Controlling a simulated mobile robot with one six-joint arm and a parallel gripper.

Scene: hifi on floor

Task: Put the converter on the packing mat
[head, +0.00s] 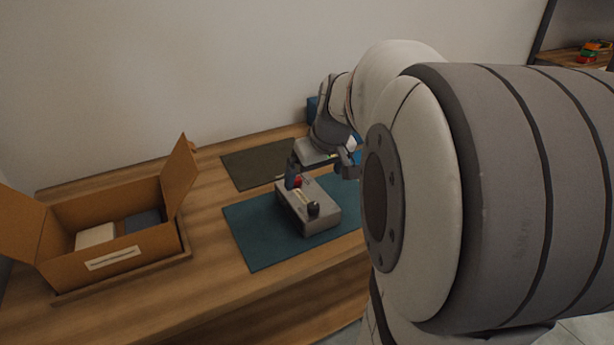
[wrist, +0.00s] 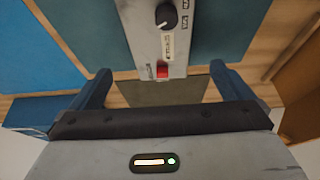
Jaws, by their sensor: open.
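The converter appears to be the grey box (head: 322,219) with a dark knob, a pale label and a red switch. It lies on a teal mat (head: 257,240). A dark olive mat (head: 246,164) lies behind it; I cannot tell which mat is the packing mat. My gripper (head: 318,176) is open at the far end of the converter. In the wrist view, the converter's switch end (wrist: 176,48) reaches between the open fingers (wrist: 160,72), with a gap at each side. The olive mat (wrist: 160,92) shows beyond that end.
An open cardboard box (head: 150,244) with a white and a dark item stands at the left of the wooden table (head: 215,290). A blue object (head: 312,108) stands at the back, partly behind my arm. My arm hides the table's right side. A wall rises behind.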

